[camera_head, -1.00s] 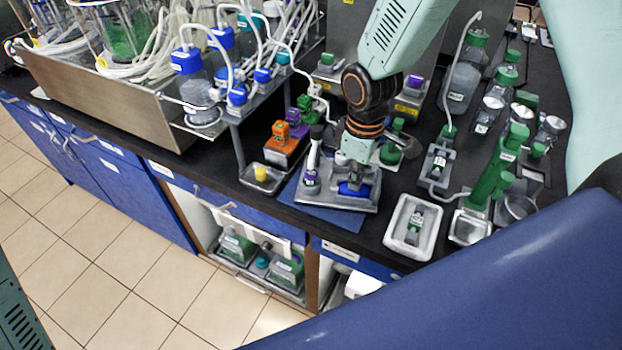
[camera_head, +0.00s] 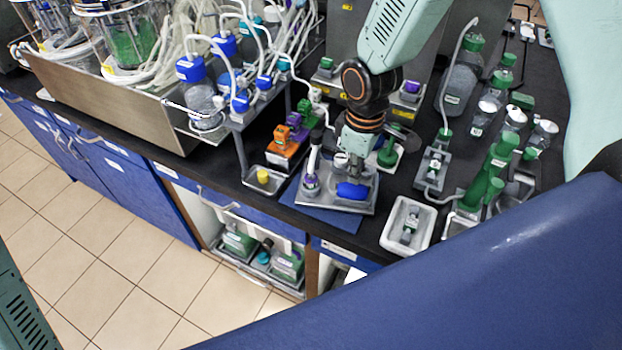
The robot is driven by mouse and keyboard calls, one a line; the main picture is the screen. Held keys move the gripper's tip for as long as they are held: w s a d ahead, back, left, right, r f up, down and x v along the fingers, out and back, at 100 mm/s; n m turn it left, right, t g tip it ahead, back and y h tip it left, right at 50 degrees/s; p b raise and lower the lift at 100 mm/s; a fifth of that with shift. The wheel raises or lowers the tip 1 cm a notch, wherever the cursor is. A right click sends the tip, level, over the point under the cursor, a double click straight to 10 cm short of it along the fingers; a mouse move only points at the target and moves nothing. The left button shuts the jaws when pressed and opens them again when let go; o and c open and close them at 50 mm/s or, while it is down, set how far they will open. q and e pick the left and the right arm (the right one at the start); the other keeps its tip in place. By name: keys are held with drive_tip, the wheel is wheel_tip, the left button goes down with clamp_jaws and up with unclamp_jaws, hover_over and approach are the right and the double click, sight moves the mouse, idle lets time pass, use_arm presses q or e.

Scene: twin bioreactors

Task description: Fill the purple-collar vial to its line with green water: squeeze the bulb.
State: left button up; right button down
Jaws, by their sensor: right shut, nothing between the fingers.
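My right gripper (camera_head: 350,166) comes down from the top of the head view. It is shut and empty, just behind the blue bulb (camera_head: 352,191); whether it touches the bulb I cannot tell. The bulb lies on the grey metal tray (camera_head: 329,206) on a blue mat. My left gripper is not in view.
A small tray with a yellow-topped item (camera_head: 263,176) and an orange rack (camera_head: 285,148) stand to the left. A white tray (camera_head: 425,239) and several green-capped bottles stand to the right. The bench's front edge is close to the tray.

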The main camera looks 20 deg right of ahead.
sight(353, 186)
drive_tip(key=shift+f, duration=0.1)
idle(0.6)
drive_tip(key=shift+f+b, duration=0.45)
drive_tip(key=shift+f, duration=1.1)
drive_tip(key=shift+r+p, duration=1.65)
drive_tip(key=shift+f, duration=0.25)
